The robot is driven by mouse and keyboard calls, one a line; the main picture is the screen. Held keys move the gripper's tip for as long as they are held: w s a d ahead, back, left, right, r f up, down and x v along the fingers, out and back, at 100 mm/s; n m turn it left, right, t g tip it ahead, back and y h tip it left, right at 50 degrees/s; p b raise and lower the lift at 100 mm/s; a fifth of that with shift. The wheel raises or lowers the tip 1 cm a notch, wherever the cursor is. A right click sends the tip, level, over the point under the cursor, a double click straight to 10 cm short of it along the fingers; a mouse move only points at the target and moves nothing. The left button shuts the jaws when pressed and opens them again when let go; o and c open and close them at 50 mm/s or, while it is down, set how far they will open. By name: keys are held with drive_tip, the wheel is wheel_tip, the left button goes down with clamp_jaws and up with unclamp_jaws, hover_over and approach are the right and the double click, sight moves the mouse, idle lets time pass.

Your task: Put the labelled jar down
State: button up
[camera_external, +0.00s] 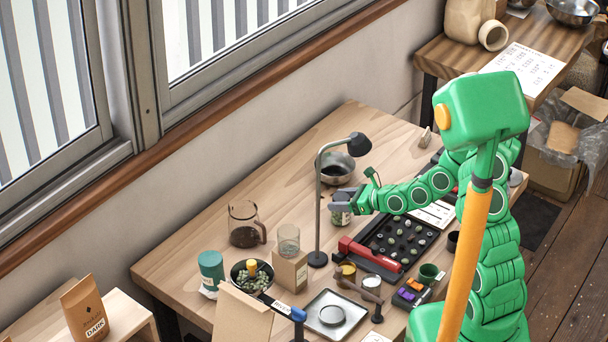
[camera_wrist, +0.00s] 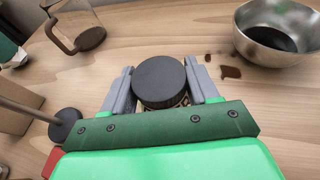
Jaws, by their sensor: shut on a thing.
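The labelled jar (camera_external: 340,217) is a small jar with a dark round lid, and its lid (camera_wrist: 159,82) shows from above in the wrist view. My gripper (camera_external: 345,204) is shut on the jar, with one grey finger (camera_wrist: 160,88) on each side of it. The jar looks upright over the wooden table. I cannot tell whether its base touches the wood. The label is mostly hidden by the fingers and lid.
A glass carafe (camera_external: 246,226) stands further left.

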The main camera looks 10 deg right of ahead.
drive_tip(key=shift+f, duration=0.15)
drive_tip(key=o, duration=1.2)
drive_tip(key=shift+v, duration=0.8)
drive_tip(key=v, duration=1)
drive_tip(key=shift+d, duration=0.25)
drive_tip(key=shift+s+r, duration=0.1)
drive_tip(key=shift+r, duration=0.15)
